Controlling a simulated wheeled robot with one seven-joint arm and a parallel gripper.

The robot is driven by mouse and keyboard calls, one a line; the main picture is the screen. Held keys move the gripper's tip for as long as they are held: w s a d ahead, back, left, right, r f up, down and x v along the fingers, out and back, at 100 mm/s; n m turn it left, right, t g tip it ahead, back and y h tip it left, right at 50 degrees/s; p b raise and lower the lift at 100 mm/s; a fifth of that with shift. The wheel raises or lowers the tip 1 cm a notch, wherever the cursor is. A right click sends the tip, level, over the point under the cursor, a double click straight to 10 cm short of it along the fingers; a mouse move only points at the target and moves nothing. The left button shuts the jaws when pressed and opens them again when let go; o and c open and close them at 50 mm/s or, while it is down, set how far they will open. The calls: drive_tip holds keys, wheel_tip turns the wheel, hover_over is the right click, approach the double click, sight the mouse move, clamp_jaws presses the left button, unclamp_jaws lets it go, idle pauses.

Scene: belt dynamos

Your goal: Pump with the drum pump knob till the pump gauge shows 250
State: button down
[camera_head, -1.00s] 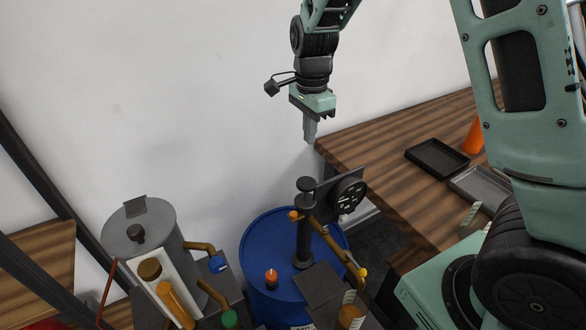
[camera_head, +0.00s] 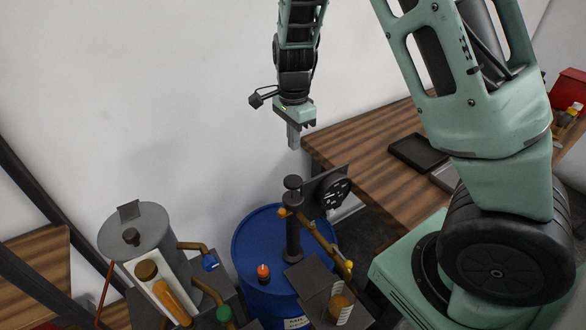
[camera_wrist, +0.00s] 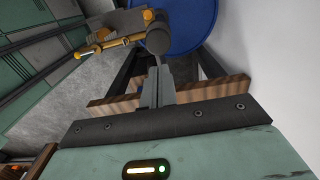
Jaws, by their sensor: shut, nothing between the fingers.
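The drum pump knob (camera_head: 292,183) is a dark round cap on top of the black pump column (camera_head: 293,238), which stands upright on the blue drum (camera_head: 243,243). The pump gauge (camera_head: 335,192) is a black round dial beside the knob, seen at a slant; its reading is too small to tell. My gripper (camera_head: 294,143) is shut and empty, pointing down above the knob with a clear gap. In the wrist view my gripper's fingers (camera_wrist: 156,88) are together, and the knob (camera_wrist: 159,41) shows just beyond their tips. The blue drum also shows there (camera_wrist: 190,22).
A brass pipe (camera_head: 322,240) runs from the pump to a beaker with amber liquid (camera_head: 339,306). An orange-capped fitting (camera_head: 263,272) sits on the drum. A grey tank (camera_head: 146,226) stands left. A wooden table (camera_head: 360,150) with a dark tray (camera_head: 418,152) lies right of the gauge.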

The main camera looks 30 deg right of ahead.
sight(294, 179)
wheel_tip(294, 179, down, 10)
drive_tip(key=shift+f+p, duration=0.1)
drive_tip(key=shift+p, duration=1.05)
drive_tip(key=shift+f, duration=0.15)
wheel_tip(294, 179, down, 4)
drive_tip(key=b, duration=0.3)
drive_tip(key=shift+s, duration=0.2)
